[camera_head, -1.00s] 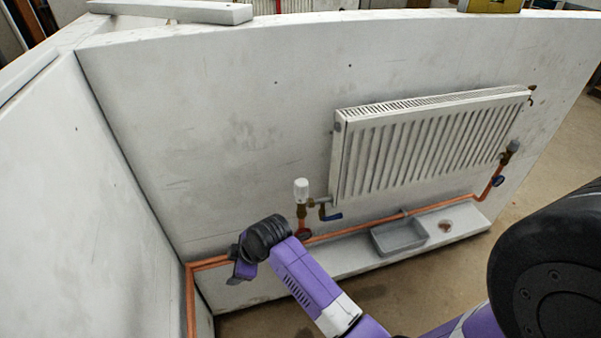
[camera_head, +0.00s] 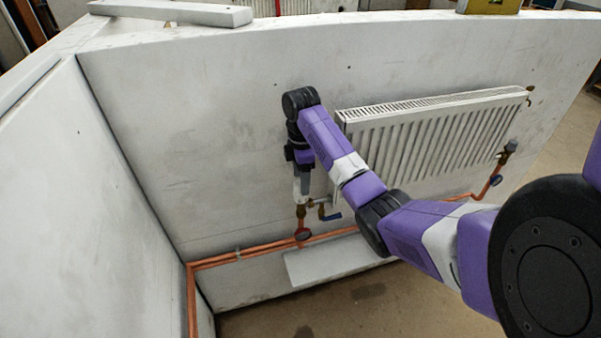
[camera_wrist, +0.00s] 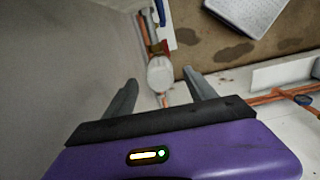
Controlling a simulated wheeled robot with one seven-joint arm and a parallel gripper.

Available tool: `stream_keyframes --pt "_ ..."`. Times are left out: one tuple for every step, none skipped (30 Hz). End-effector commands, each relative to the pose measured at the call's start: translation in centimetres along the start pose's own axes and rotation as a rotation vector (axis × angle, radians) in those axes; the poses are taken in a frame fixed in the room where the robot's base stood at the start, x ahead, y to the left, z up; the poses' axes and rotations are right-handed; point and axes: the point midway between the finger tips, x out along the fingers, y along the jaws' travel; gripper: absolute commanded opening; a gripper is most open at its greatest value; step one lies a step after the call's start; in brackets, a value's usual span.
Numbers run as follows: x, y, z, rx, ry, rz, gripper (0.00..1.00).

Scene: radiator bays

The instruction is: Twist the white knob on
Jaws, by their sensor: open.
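The white knob (camera_wrist: 160,73) shows end-on in the wrist view, on top of its brass valve and copper pipe. It lies just beyond and between the two grey fingers of my gripper (camera_wrist: 163,92), which stand apart on either side of it. In the head view my gripper (camera_head: 303,185) points down over the knob (camera_head: 300,191), at the lower left corner of the radiator (camera_head: 440,138). The gripper hides most of the knob there. I cannot tell from the head view whether a finger touches it.
Copper pipes (camera_head: 240,256) run along the wall (camera_head: 200,120) below the valve. A blue-handled lever (camera_head: 330,216) sits just right of it. A ledge (camera_head: 325,262) runs below the pipes. My arm covers part of the radiator. The wall left of the knob is bare.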

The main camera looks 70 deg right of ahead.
Motion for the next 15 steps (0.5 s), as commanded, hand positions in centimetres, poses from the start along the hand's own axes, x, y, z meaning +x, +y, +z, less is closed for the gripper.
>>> stream_keyframes --pt "0.8 -0.1 0.0 0.001 0.000 -0.003 0.65" --pt "1.2 -0.1 0.0 0.001 0.000 -0.004 0.65" --pt "1.9 -0.1 0.0 0.002 0.000 -0.004 0.65" --pt "2.3 -0.1 0.0 0.002 0.000 -0.003 0.65" --pt "2.7 -0.1 0.0 0.002 0.000 -0.003 0.65" --pt "3.2 -0.1 0.0 0.001 0.000 -0.002 0.65" --pt "3.6 -0.1 0.0 0.001 0.000 -0.002 0.65" --pt "4.0 -0.1 0.0 0.001 0.000 -0.001 0.65" --pt "4.4 -0.1 0.0 0.001 0.000 -0.001 0.65" --pt "4.7 -0.1 0.0 0.001 0.000 -0.001 0.65" --pt "4.9 -0.1 0.0 0.001 0.000 0.000 0.65" --pt "5.2 0.0 0.0 0.001 0.000 0.000 0.65" --pt "5.3 -0.1 0.0 0.001 0.000 0.000 0.65" --pt "5.4 -0.1 0.0 0.001 0.000 0.000 0.65" --pt "5.6 -0.1 0.0 0.001 0.000 0.000 0.65"
